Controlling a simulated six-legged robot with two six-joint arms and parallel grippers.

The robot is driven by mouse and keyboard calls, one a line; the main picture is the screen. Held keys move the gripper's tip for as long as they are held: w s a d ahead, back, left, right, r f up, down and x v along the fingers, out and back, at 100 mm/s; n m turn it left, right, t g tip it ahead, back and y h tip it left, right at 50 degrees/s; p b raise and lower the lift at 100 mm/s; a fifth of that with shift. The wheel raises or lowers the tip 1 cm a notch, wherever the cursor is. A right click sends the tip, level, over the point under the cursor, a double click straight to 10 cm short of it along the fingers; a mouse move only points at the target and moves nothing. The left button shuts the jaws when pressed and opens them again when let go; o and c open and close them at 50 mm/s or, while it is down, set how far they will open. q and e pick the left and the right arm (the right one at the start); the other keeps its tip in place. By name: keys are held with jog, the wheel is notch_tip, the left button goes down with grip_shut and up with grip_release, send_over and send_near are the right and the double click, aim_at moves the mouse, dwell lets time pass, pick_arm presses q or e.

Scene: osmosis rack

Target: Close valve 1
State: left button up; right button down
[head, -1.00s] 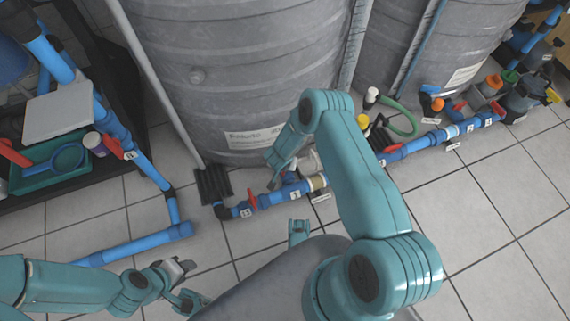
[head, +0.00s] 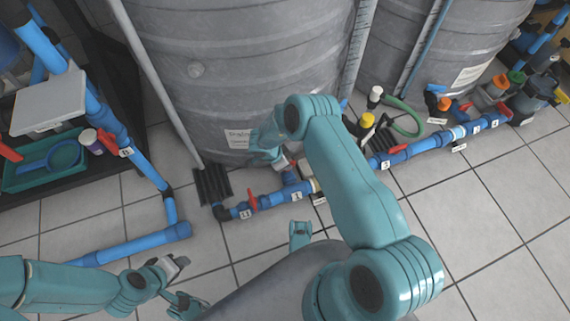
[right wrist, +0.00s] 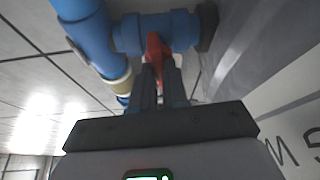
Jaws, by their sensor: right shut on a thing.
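Valve 1 is on the blue pipe by the label "1" (head: 296,196), at the foot of the large grey tank. Its red handle (right wrist: 154,48) shows in the right wrist view against a blue pipe fitting. My right gripper (right wrist: 160,72) is shut on this handle, with a dark finger on each side. In the head view my right gripper (head: 284,163) is at the valve, and my arm and wrist hide much of it. My left gripper (head: 186,281) is open and empty over the floor at the lower left, away from the valve.
Another red-handled valve (head: 252,200) sits just left on the same pipe. The grey tank (head: 240,70) stands close behind. The blue pipe (head: 415,147) runs right past more valves and a green hose (head: 405,122). A shelf with a teal tray (head: 45,160) is left. The tiled floor in front is clear.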

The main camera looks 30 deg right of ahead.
jog(key=shift+w+d+m, duration=0.1)
jog(key=shift+m, duration=0.5)
jog(key=shift+g, duration=0.3)
jog(key=c, duration=1.1)
grip_release()
jog(key=shift+c, duration=0.2)
